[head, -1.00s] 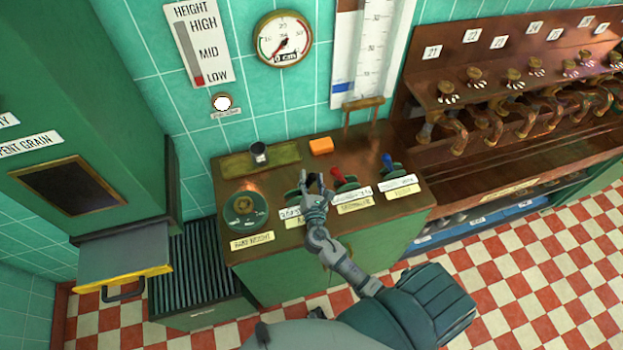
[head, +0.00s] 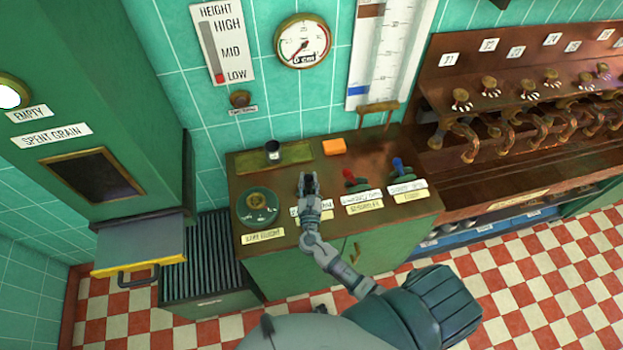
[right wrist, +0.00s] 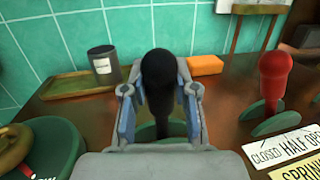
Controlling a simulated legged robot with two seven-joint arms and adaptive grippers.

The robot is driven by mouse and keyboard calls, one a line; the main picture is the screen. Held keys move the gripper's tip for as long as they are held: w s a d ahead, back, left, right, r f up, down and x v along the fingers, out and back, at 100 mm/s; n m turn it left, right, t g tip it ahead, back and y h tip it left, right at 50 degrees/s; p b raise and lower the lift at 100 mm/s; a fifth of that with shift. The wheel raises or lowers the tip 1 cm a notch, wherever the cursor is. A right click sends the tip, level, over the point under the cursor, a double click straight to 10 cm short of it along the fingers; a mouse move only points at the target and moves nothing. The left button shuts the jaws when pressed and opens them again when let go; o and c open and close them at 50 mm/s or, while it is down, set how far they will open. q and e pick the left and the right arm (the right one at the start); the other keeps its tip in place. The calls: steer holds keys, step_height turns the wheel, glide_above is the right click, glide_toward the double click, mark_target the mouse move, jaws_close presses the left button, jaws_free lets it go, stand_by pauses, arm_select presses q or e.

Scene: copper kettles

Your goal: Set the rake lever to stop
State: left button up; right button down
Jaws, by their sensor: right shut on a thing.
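A lever with a black knob (right wrist: 157,80) stands on the brown console top, with its green base partly seen behind my gripper. My right gripper (head: 309,184) is at this lever, and in the right wrist view its two fingers are shut around the black knob. In the head view my gripper hides most of the lever and part of its label plate, so I cannot read its setting. My left gripper is not in view.
A red-knobbed lever (head: 348,174) and a blue-knobbed lever (head: 398,165) stand to the right. A round green dial (head: 258,207) is at the left. A dark cup (head: 273,151) and an orange block (head: 334,146) lie behind. The wall lamp (head: 240,98) is dark.

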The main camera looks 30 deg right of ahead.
steer(key=c, duration=0.9)
jaws_free()
steer(key=shift+o, duration=0.2)
steer(key=v, duration=1.2)
steer(key=shift+f, duration=0.15)
